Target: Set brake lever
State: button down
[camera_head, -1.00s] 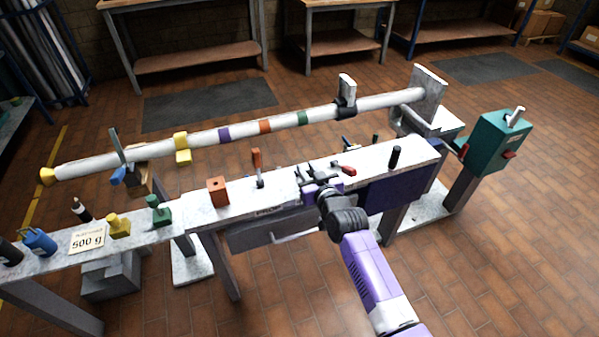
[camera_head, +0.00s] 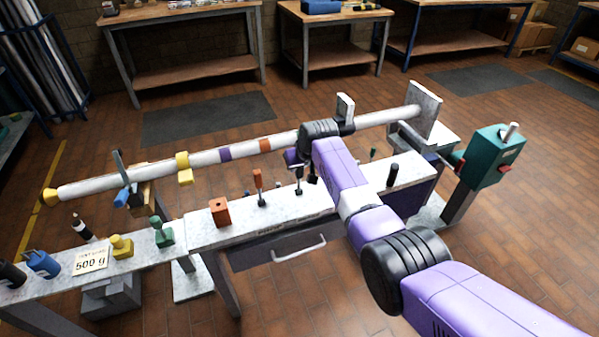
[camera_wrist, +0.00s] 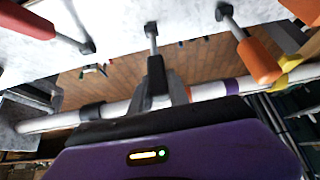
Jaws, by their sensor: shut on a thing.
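My gripper (camera_head: 298,166) is over the bench top, below the long white tube. In the wrist view my gripper (camera_wrist: 160,92) is shut on the black handle (camera_wrist: 156,72) of the middle lever, whose metal rod (camera_wrist: 151,40) rises from the bench. In the head view that rod (camera_head: 298,183) stands about upright. An orange-handled lever (camera_head: 258,181) stands upright to its left. A red-handled lever (camera_wrist: 28,20) shows in the wrist view and is hidden behind my arm in the head view. No label shows which lever is the brake.
The white tube (camera_head: 205,160) with coloured bands runs just behind the levers. An orange block (camera_head: 220,211) sits on the bench top (camera_head: 200,225) to the left, and a black peg (camera_head: 392,174) to the right. A teal box (camera_head: 490,158) stands at far right.

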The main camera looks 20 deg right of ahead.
jog(key=shift+w+f+g+b, duration=0.1)
jog(key=shift+w+g+b, duration=0.2)
jog(key=shift+w, duration=0.1)
dwell(0.3)
jog(key=c, duration=1.2)
grip_release()
jog(key=shift+w, duration=0.1)
jog(key=shift+c, duration=0.2)
jog(key=p+v, duration=0.1)
jog(key=v, duration=0.6)
jog(key=shift+s+r+p, duration=0.2)
jog(key=shift+r+p, duration=0.1)
jog(key=shift+r, duration=0.05)
